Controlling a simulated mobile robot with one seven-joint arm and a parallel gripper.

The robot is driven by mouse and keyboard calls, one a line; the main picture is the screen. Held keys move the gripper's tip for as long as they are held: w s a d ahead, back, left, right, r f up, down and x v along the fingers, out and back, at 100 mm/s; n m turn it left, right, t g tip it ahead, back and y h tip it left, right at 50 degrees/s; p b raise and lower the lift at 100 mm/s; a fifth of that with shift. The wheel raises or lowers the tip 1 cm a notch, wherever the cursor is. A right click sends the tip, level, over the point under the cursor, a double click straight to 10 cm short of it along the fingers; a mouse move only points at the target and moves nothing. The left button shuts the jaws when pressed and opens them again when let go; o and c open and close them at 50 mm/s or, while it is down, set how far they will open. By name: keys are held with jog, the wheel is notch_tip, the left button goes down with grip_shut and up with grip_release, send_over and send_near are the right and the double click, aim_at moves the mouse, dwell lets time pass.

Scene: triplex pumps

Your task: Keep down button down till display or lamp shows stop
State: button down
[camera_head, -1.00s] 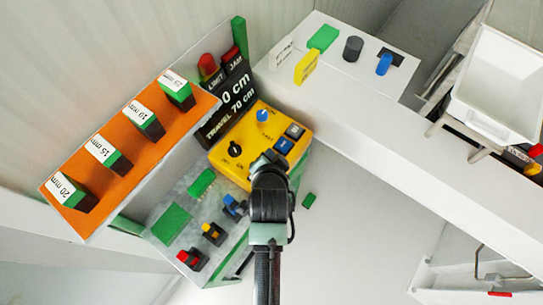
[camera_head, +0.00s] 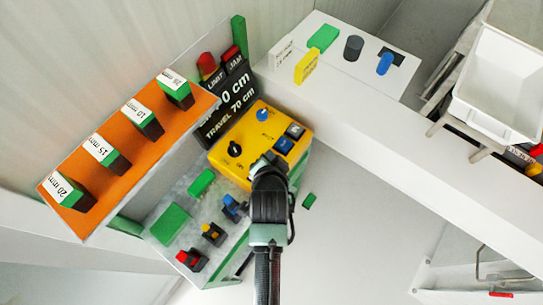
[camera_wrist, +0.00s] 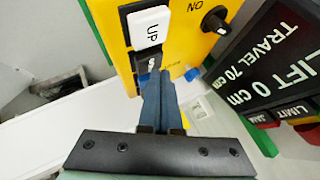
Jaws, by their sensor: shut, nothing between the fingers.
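The yellow control box (camera_head: 247,168) carries several buttons and knobs. In the wrist view, a white UP button (camera_wrist: 149,27) sits above a dark button (camera_wrist: 147,63), whose label is mostly hidden. My gripper (camera_wrist: 160,76) is shut and empty, with its fingertips at the dark button's lower edge; I cannot tell whether they touch or press it. In the head view my arm hides the fingertips. The black display (camera_wrist: 262,62) reads LIFT 0 cm and TRAVEL 70 cm. Beside it are the LIMIT lamp (camera_head: 207,65) and JAM lamp (camera_head: 232,60), both reddish; whether either is lit is unclear.
A black knob (camera_head: 235,149) and a blue knob (camera_head: 263,115) stand up from the box close to the buttons. An orange board (camera_head: 110,135) with labelled green blocks is at the left. A white ledge (camera_head: 400,160) runs along the right.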

jog(key=shift+f, duration=0.55)
dwell(1.4)
dwell(1.6)
jog(key=shift+r+p, duration=0.75)
jog(key=shift+r, duration=0.3)
notch_tip(320, 180, up, 5)
jog(key=p, duration=0.5)
